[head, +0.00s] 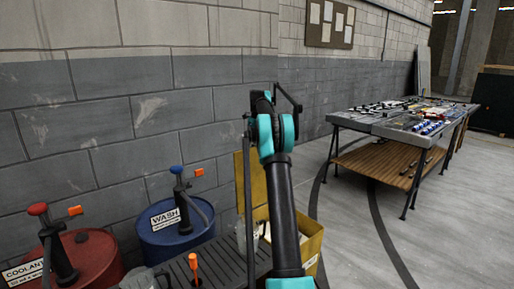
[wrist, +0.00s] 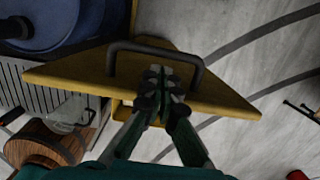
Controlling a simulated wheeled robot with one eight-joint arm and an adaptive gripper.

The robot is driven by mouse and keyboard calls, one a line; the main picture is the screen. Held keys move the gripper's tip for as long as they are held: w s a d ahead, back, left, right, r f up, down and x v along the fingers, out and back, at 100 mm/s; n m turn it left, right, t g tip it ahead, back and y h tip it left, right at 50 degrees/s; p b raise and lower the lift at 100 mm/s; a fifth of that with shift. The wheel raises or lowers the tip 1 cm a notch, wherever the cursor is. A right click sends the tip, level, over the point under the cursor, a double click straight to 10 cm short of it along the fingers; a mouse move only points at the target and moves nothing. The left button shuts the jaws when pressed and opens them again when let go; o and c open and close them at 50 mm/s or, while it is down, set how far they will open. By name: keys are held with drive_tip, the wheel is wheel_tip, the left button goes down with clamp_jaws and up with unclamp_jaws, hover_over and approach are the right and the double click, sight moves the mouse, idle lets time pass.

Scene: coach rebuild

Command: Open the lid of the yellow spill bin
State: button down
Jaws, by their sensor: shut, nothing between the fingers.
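The yellow spill bin (head: 311,246) stands on the floor beside a slatted grey platform in the head view, partly behind my arm. Its yellow lid (head: 256,184) stands raised at the bin's left side, and part of the opening shows. In the wrist view the lid (wrist: 85,72) spans the picture, with a dark bar handle (wrist: 152,48) on it. My gripper (wrist: 164,78) is shut and empty, in front of the lid and just below the handle bar. I cannot tell whether it touches the lid. My fingertips cannot be made out in the head view.
A blue WASH drum (head: 166,239) and a red COOLANT drum (head: 92,262) with pumps stand left of the bin. The block wall (head: 120,100) is behind. A workbench (head: 385,122) with parts stands at right. Open floor (head: 440,220) lies right of the bin.

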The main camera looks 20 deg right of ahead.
idle(0.3)
wheel_tip(320, 180, up, 12)
drive_tip(key=s, duration=0.1)
drive_tip(key=shift+d, duration=0.2)
idle(0.4)
